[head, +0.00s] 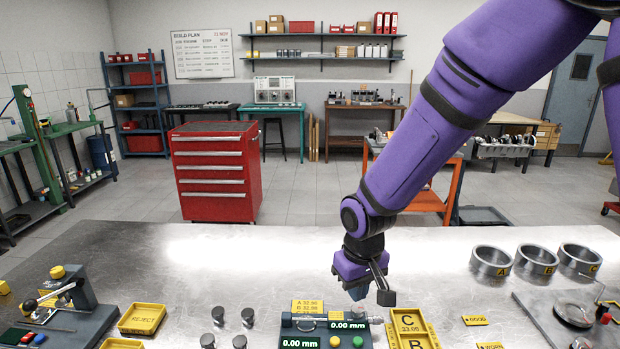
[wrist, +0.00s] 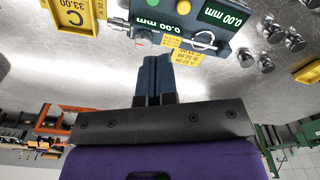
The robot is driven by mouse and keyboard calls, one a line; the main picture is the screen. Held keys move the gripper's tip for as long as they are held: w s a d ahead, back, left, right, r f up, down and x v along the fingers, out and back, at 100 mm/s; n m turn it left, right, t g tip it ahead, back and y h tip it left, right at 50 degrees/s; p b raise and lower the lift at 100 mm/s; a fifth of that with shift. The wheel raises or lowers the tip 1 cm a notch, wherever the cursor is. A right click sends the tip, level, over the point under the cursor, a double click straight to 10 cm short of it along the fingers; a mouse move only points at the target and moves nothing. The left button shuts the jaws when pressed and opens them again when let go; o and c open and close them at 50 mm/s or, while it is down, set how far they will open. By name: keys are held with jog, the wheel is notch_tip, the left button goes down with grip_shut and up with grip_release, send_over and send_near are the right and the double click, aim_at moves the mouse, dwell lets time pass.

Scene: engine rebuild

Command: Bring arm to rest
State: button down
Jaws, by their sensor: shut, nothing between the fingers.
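My purple arm reaches down from the upper right in the head view. My gripper (head: 358,291) hangs above the metal workbench (head: 200,255), just behind the measuring device. In the wrist view my gripper (wrist: 152,62) shows its two dark fingers pressed together, empty. The measuring device (head: 300,326), with two displays reading 0.00 mm, lies just beyond the fingertips in the wrist view (wrist: 222,22). A yellow tag card (head: 307,306) lies at its back edge. I cannot tell exactly how high the fingertips are above the bench.
A yellow lettered tray (head: 408,322) stands close to the right of my gripper. Several metal pistons (head: 248,315) stand left of the device. A yellow REJECT tray (head: 142,318) is farther left. Rings A (head: 491,261), B and C stand at the right. The bench's back middle is clear.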

jog(key=s+d+r+m+t, duration=0.1)
jog(key=s+d+r, duration=0.2)
jog(key=d+r, duration=0.4)
jog(key=s+d+r+m+t, duration=0.1)
jog(key=s+d+r, duration=0.1)
jog(key=d+r, duration=0.5)
jog(key=s+d+r+m+t, duration=0.1)
jog(key=s+d+r, duration=0.2)
jog(key=s+r, duration=0.2)
jog(key=s+d+r+m+t, duration=0.1)
jog(key=s+d+r, duration=0.2)
jog(key=s, duration=0.6)
jog(key=shift+d+r+m, duration=0.4)
jog(key=shift+r, duration=0.5)
jog(key=c, duration=1.8)
grip_release()
